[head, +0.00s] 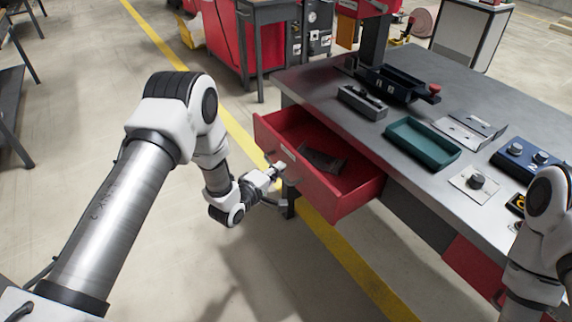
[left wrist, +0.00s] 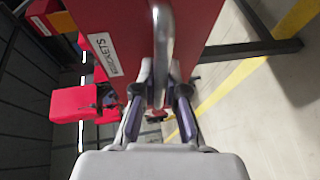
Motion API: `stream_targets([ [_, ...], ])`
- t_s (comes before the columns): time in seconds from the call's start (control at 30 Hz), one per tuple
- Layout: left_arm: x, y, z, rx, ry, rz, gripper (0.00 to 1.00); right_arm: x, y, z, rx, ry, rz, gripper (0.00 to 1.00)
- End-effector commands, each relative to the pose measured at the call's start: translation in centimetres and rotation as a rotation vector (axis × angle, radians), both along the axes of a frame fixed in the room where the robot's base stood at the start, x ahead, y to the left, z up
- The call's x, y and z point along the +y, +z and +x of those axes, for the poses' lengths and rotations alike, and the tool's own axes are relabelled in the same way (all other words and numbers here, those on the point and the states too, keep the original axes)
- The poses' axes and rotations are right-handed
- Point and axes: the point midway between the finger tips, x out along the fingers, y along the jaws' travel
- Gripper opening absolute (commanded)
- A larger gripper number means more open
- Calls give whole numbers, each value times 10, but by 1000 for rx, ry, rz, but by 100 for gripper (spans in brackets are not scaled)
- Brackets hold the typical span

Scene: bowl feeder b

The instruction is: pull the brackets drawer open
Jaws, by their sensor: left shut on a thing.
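The red brackets drawer (head: 338,203) stands pulled out from under the workbench, with dark flat parts (head: 322,160) lying inside. In the left wrist view its red front (left wrist: 120,30) bears a white label (left wrist: 102,54) with partly legible lettering. A metal bar handle (left wrist: 163,50) runs down that front. My left gripper (head: 277,182) is at the drawer front and shut on the handle; in the left wrist view its fingers (left wrist: 159,100) lie on both sides of the bar. My right arm shows at the right edge of the head view, but its gripper is out of view.
The grey workbench (head: 440,98) carries a teal tray (head: 422,143), a dark fixture (head: 392,85), a grey block (head: 362,101) and a blue control box (head: 527,157). Another red drawer front (head: 470,268) is under the bench at right. Open floor lies before the drawer.

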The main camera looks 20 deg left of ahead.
Motion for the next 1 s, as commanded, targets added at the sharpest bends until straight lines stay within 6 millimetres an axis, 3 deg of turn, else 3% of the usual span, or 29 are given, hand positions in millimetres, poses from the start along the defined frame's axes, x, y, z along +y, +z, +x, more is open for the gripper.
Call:
stream_targets([
  [0.3,27,1,-34,0,2,-1,0,0,11,0,-1,-1,0,40],
  [0.77,31,0,-39,0,0,1,0,0,11,0,-1,-1,0,40],
  [0.87,31,0,-39,-1,0,1,36,0,11,0,-1,-1,0,40],
  [1.0,31,0,-39,-1,0,1,37,0,11,0,-1,0,0,40],
])
